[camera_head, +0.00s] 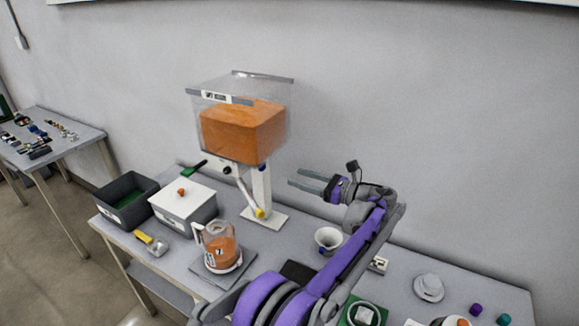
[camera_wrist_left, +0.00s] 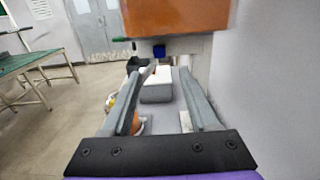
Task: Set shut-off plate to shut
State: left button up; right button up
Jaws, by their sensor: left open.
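A clear canister (camera_head: 202,92) with an orange block of contents is held above the table on a white post (camera_head: 262,188). Under its right side is a small dark blue tab (camera_head: 262,168), apparently on the shut-off plate; it also shows in the left wrist view (camera_wrist_left: 158,52). The plate itself is mostly hidden, and I cannot tell its setting. My left gripper (camera_head: 298,178) is open and empty, right of the post and apart from it, fingers pointing left. In the left wrist view the gripper (camera_wrist_left: 158,76) has the blue tab beyond and slightly above its fingertips.
A jug (camera_head: 222,245) with orange contents stands on a grey plate before the post. A white-lidded box (camera_head: 182,196), a dark bin (camera_head: 145,190) and a yellow-handled tool (camera_head: 152,242) lie left. A white cup (camera_head: 328,238) is below my arm. The wall is close behind.

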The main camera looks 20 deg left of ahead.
pick_arm(q)
jog(key=a+p, duration=0.1)
jog(key=a, duration=1)
jog(key=shift+w, duration=0.35)
grip_shut()
dwell(0.9)
